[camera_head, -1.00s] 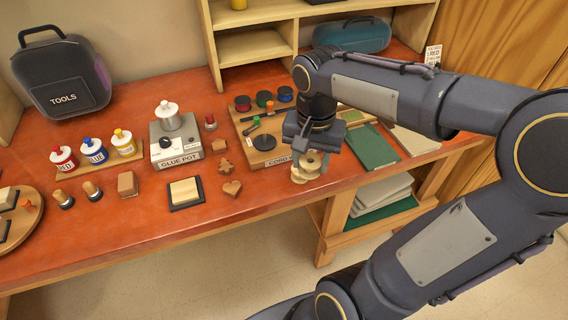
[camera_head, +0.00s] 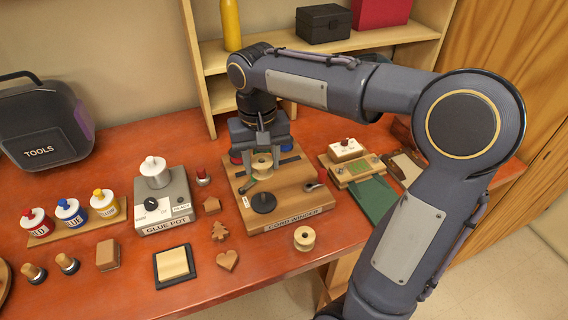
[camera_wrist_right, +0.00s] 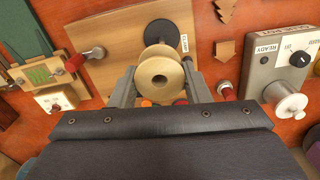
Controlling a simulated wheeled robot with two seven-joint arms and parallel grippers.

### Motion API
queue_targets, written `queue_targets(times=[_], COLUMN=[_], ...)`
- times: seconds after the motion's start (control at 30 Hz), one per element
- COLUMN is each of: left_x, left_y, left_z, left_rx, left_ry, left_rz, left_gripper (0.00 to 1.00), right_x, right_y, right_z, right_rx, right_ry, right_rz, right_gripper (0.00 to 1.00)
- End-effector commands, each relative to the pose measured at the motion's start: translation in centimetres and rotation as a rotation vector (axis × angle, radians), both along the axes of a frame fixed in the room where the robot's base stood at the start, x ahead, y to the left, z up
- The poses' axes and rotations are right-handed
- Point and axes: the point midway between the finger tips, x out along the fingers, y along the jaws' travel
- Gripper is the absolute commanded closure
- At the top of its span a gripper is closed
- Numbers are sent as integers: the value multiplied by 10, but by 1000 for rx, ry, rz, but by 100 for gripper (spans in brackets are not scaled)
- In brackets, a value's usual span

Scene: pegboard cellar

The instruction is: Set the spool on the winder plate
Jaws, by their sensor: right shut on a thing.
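My right gripper (camera_head: 262,162) is shut on a pale wooden spool (camera_head: 261,167), held over the back part of the cord winder (camera_head: 300,212). In the right wrist view the spool (camera_wrist_right: 160,78) sits between the two fingers (camera_wrist_right: 160,88). The winder's round black plate (camera_head: 263,203) is bare, in front of the held spool; in the wrist view the plate (camera_wrist_right: 160,30) lies just beyond the spool, partly covered by it. A second pale spool (camera_head: 304,238) stands on the bench at the winder's front edge. My left gripper is not in view.
The glue pot (camera_head: 163,205) stands left of the winder, with a red-topped piece (camera_head: 203,178) between them. Wooden shapes (camera_head: 227,261) lie in front. A boxed device (camera_head: 346,150) and green board (camera_head: 374,198) lie to the right. Shelves (camera_head: 215,88) rise behind.

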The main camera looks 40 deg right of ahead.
Motion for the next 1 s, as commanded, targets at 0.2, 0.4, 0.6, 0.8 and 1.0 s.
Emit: queue_targets(times=[0.2,0.4,0.6,0.8,1.0], left_x=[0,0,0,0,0], left_y=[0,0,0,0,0], left_z=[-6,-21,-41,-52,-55], left_rx=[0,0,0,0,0], left_ry=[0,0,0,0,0], left_rz=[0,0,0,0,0], left_gripper=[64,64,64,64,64], right_x=[3,2,2,2,2], right_y=[3,3,3,3,3], right_z=[-6,-22,-42,-58,-64], right_rx=[1,1,1,0,0], right_ry=[0,0,0,1,0], right_rz=[16,14,13,13,13], right_gripper=[78,78,78,78,78])
